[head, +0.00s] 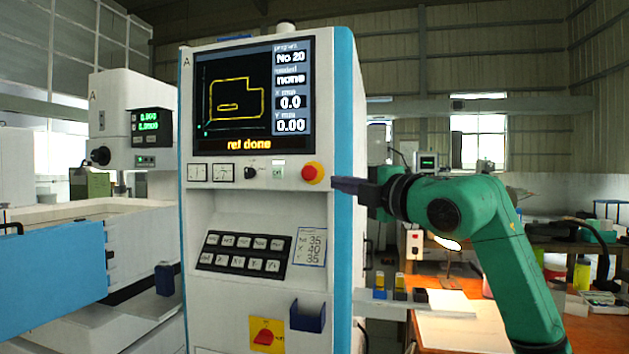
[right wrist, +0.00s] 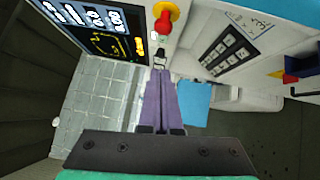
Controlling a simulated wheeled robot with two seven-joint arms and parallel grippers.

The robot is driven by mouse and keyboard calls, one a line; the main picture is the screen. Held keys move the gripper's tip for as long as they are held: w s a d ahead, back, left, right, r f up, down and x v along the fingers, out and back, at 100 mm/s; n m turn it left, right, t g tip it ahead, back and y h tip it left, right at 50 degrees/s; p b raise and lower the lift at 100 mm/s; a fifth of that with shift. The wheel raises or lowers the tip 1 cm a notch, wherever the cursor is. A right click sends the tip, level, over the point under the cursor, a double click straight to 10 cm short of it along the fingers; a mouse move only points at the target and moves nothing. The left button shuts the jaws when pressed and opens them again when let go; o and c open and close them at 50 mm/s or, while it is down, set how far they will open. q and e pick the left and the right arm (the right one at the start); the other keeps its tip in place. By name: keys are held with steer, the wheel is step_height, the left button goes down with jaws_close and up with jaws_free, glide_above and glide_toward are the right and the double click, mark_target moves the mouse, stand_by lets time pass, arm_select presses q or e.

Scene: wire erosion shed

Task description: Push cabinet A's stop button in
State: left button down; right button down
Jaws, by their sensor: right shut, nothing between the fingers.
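Cabinet A (head: 200,260) is a white and blue control cabinet with an "A" at its top left corner. Its stop button (head: 313,172) is a red mushroom head on a yellow collar, at the right of the row below the screen. It also shows at the top of the right wrist view (right wrist: 164,16). My right gripper (head: 338,184) is shut and empty, its fingertips just right of and slightly below the button in the head view. In the right wrist view the fingertips (right wrist: 160,72) point toward the panel, with a visible gap to the button. My left gripper is out of view.
The screen (head: 250,95) reads "ref done". A dark knob (head: 250,173) and a small lit button (head: 278,170) sit left of the stop button. A keypad (head: 243,253), a yellow plate with a red switch (head: 266,334) and a blue holder (head: 307,316) are lower down.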

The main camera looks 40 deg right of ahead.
steer(key=p, duration=1)
glide_toward(304, 173)
steer(key=w+a, duration=0.2)
steer(key=w, duration=0.2)
steer(key=shift+w+d+r+p, duration=0.15)
steer(key=shift+w+d+p, duration=0.2)
steer(key=shift+d+p, duration=0.25)
steer(key=shift+w+d+r+p, duration=0.15)
steer(key=shift+w+d+p, duration=0.2)
steer(key=shift+d+p, duration=0.25)
steer(key=shift+w+d+f, duration=0.1)
steer(key=shift+d+f, duration=0.05)
steer(key=shift+f, duration=0.05)
steer(key=shift+r, duration=0.1)
